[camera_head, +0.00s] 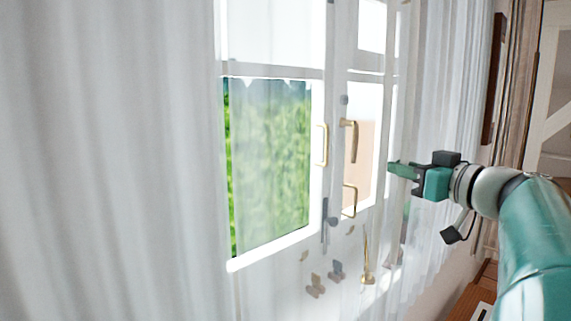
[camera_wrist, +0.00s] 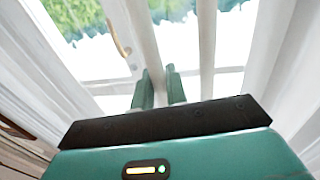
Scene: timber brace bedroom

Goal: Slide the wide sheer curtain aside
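The wide sheer curtain (camera_head: 110,160) hangs across the left and middle of the head view, in front of the window (camera_head: 270,165). It is white and see-through, with long vertical folds. My gripper (camera_head: 392,168) reaches in from the right, its fingertips at the sheer folds near the right window frame. In the wrist view my gripper (camera_wrist: 160,85) shows two green fingers with a narrow gap. A pale vertical strip lies in line with the gap. I cannot tell whether it is cloth between the fingers or window frame behind.
Brass handles (camera_head: 350,140) show on the window frame, one also in the wrist view (camera_wrist: 117,38).

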